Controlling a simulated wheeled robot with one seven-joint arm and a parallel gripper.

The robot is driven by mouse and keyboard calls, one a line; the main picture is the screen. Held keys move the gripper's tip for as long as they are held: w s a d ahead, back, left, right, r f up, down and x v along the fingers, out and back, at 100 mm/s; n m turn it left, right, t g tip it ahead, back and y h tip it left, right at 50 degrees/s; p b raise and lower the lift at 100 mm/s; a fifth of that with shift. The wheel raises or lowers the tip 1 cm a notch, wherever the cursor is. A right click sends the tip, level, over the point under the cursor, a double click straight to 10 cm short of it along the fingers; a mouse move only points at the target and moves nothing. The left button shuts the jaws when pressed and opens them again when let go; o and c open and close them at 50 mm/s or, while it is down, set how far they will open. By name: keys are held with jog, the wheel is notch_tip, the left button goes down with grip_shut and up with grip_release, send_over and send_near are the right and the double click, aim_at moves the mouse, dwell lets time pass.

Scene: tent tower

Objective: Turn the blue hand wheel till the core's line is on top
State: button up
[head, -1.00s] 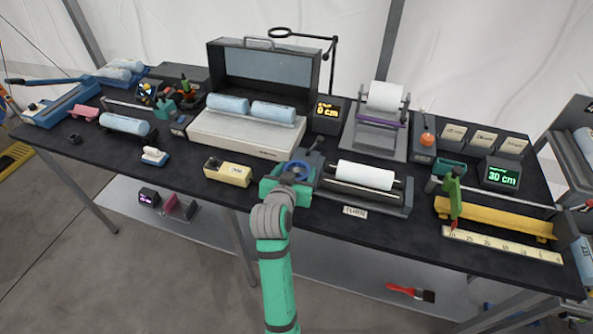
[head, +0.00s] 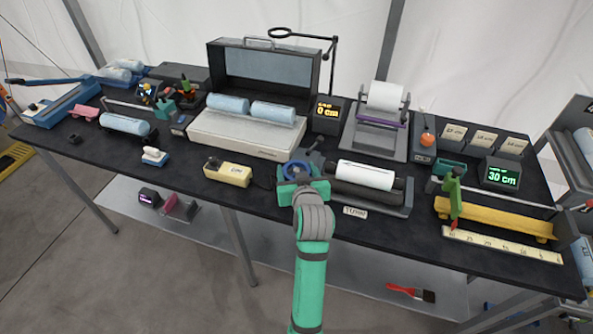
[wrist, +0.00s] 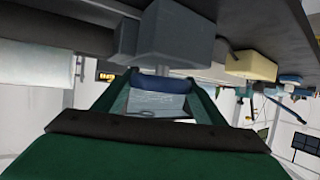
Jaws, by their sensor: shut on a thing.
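The blue hand wheel (head: 297,170) is at the left end of the roller stand (head: 366,200); it also shows in the wrist view (wrist: 163,84). My gripper (head: 300,182) is shut on the wheel's rim from the front; in the wrist view its green fingers (wrist: 160,100) stand on either side of the wheel. The white core (head: 365,175) lies on the dark rollers to the right of the wheel. I see no line on the core's visible side. A small label (head: 355,212) is at the front of the stand.
A yellow box (head: 228,174) lies left of my gripper. The long cream-topped case (head: 245,135) stands behind it. A yellow rail with a green upright (head: 495,218) and a ruler (head: 503,245) are on the right. Bare black bench lies along the front edge.

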jog(key=o, duration=1)
jog(key=shift+o, duration=0.2)
jog(key=v, duration=1)
jog(key=shift+s, duration=0.35)
